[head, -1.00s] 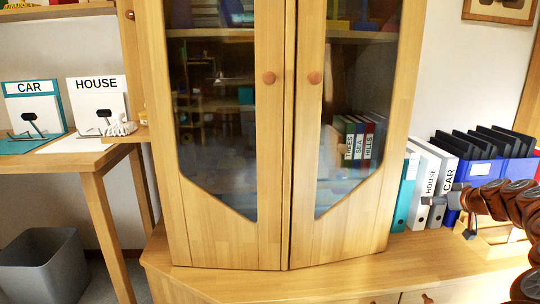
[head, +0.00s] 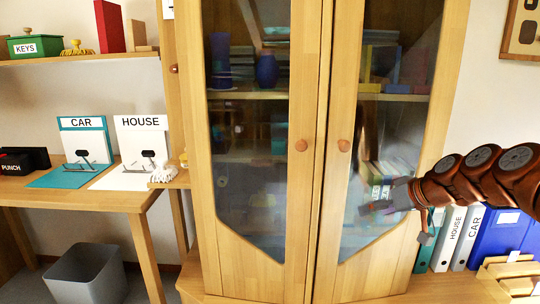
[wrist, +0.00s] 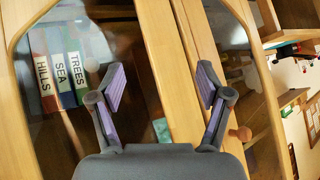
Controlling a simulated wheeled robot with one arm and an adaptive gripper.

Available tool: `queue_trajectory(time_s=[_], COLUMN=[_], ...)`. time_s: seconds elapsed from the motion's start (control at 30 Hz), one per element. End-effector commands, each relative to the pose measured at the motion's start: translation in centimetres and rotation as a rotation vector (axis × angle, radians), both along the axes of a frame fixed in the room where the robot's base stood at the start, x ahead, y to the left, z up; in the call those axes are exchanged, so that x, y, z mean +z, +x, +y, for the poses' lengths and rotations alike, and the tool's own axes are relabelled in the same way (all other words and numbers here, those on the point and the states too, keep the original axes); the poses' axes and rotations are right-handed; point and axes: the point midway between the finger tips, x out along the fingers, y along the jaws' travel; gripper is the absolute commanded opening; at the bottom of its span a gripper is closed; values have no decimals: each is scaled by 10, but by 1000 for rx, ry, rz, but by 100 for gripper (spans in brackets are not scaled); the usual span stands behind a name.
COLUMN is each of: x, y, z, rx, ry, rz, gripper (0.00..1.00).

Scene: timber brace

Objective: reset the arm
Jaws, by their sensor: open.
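My gripper (wrist: 157,88) is open and empty in the wrist view, its two purple-padded fingers apart in front of the glass cabinet doors. In the head view my brown arm reaches in from the right edge, and my gripper (head: 376,204) is in front of the lower part of the right cabinet door (head: 408,240). Its fingertips are hard to make out there. Both doors of the cabinet are shut, each with a round wooden knob. Behind the glass stand binders marked HILLS, SEA and TREES (wrist: 77,66).
A grey bin (head: 87,275) is on the floor.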

Motion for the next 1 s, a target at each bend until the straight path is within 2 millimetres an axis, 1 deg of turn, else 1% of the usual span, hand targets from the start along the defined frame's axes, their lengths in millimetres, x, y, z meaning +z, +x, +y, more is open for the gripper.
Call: queue_trajectory(time_s=[0.03, 0.1, 0.2, 0.27, 0.3, 0.37, 0.5, 0.57, 0.73, 0.8, 0.87, 1.0], x=[26, 37, 54, 63, 67, 75, 91, 98, 115, 122, 128, 143], y=[-12, -29, -55, -72, -84, -102, -144, -162, -216, -239, -257, -301], z=[18, 39, 65, 79, 88, 98, 118, 123, 131, 131, 130, 123], rx=[22, 44, 70, 82, 90, 96, 98, 92, 61, 41, 19, -43], ry=[-6, -15, -31, -44, -52, -68, -110, -130, -191, -218, -241, -296], rz=[25, 70, 134, 175, 205, 247, 345, 384, 505, 554, 593, 685], gripper=[77, 77, 77, 77, 77, 77, 77, 77, 77, 77, 77, 77])
